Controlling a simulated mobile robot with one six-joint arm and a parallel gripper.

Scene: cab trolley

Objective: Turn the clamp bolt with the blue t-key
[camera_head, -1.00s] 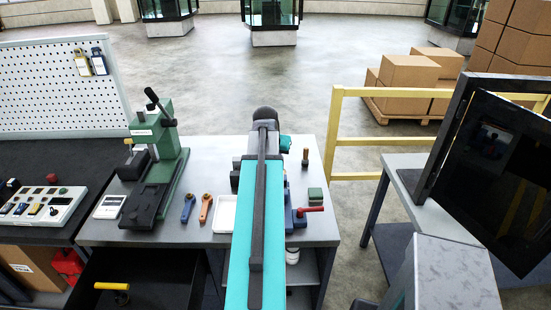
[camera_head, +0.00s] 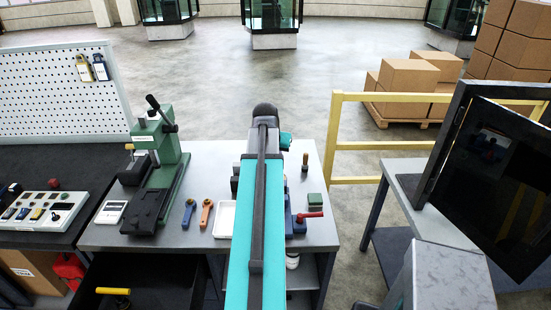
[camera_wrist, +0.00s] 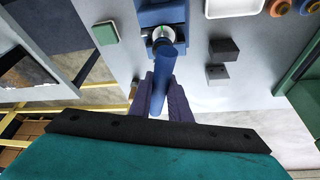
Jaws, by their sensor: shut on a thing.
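My gripper (camera_wrist: 160,98) is shut on the blue t-key (camera_wrist: 164,70), whose thick blue shaft shows between the fingers in the wrist view. The far end of the key is at the silver round clamp bolt (camera_wrist: 162,33) and overlaps its near edge; I cannot tell whether it is fully seated. The bolt sits in the front of a blue clamp (camera_wrist: 175,13). In the head view my arm hides the gripper, the key and most of the blue clamp (camera_head: 296,225).
A red lever (camera_head: 310,215) and a green block (camera_head: 315,201) are right of my arm. A white tray (camera_head: 224,220), two ring-ended tools, blue (camera_head: 188,213) and orange (camera_head: 206,213), and a green press (camera_head: 160,170) are left. Dark blocks (camera_wrist: 223,48) stand near the clamp.

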